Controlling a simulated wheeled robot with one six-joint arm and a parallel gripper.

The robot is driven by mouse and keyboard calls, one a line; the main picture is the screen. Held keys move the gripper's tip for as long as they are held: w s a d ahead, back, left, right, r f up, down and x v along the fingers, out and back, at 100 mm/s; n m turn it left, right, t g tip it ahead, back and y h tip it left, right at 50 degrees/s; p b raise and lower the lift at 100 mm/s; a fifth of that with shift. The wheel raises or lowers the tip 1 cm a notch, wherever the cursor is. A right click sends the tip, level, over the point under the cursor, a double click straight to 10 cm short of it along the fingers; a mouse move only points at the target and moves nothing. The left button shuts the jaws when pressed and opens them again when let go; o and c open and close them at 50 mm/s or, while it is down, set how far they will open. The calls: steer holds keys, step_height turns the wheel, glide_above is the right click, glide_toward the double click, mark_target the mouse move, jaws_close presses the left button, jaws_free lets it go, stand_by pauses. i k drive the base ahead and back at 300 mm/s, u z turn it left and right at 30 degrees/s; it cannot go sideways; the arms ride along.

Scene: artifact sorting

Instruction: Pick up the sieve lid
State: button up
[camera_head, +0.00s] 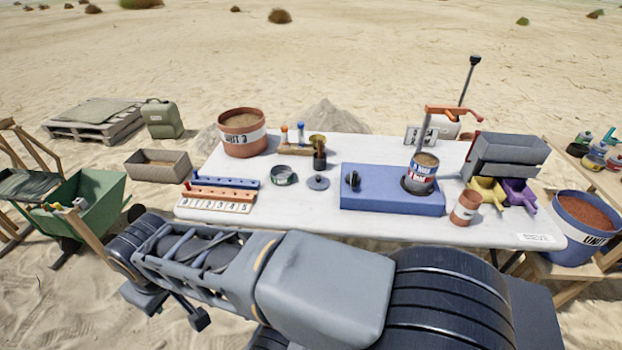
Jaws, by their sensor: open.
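A flat grey disc with a small knob in its middle, which looks like the sieve lid (318,183), lies on the white table (300,218) left of the blue box (385,203). A round can-like stack with a blue, white and red label (421,176) sits on the blue box. My arm lies across the front, below the table edge. My gripper (172,308) is at its left end, low and apart from the lid. It is open, with nothing visible between its jaws.
Near the lid are a dark cup with a brush (319,160), a dark-green ring-shaped dish (283,176) and coloured racks (222,190). A soil bucket (242,135) stands back left. A terracotta cup (465,208) and grey bins (507,155) stand right. The front middle table strip is clear.

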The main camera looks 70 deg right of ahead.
mark_target(317, 181)
steer(key=z, duration=0.55)
steer(key=i, duration=0.8)
steer(key=z, duration=1.25)
steer(key=i, duration=0.35)
steer(key=z, duration=0.35)
